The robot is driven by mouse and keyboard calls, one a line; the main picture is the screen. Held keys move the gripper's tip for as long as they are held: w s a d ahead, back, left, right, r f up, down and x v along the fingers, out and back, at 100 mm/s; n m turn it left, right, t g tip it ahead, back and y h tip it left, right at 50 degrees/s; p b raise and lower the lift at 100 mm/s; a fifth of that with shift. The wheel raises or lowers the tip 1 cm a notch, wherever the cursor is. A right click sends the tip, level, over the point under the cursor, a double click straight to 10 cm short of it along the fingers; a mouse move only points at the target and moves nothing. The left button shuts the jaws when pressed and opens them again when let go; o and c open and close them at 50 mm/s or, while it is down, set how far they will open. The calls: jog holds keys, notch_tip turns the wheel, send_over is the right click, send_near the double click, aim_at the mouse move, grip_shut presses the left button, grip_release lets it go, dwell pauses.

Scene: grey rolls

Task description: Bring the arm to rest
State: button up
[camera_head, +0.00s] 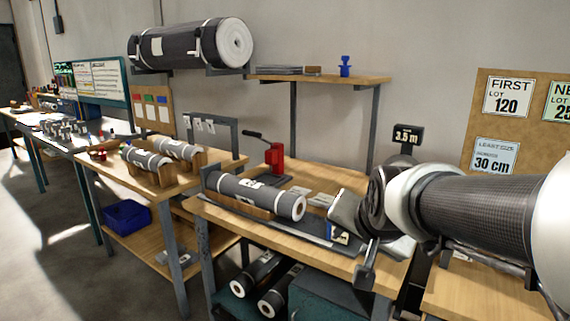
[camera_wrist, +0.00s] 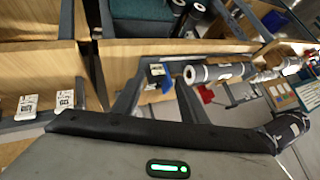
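My arm reaches in from the right in the head view, over the right part of the middle bench (camera_head: 270,232). The gripper appears apart from the roll. In the wrist view a grey body with a green light fills the bottom. The roll (camera_wrist: 217,72) shows beyond it; nothing held is visible.
A red hand press (camera_head: 274,157) stands behind the roll. A 3.5 m display (camera_head: 406,135) stands behind my arm. A large roll (camera_head: 180,46) lies on wall brackets beside a shelf (camera_head: 320,79). Dark rolls (camera_head: 257,272) lie under the bench. Open floor is at left.

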jog(key=s+d+f+n+g, duration=0.1)
jog(key=s+n+g, duration=0.15)
jog(key=s, duration=0.55)
jog(key=s+f+n+g, duration=0.1)
jog(key=s+n, duration=0.3)
jog(key=s, duration=0.5)
notch_tip(320, 180, up, 25)
jog(key=p, duration=2.5)
jog(key=shift+f, duration=0.2)
jog(key=shift+s+d+r, duration=0.1)
jog(key=shift+r, duration=0.05)
jog(key=shift+c, duration=1)
jog(key=shift+d, duration=0.1)
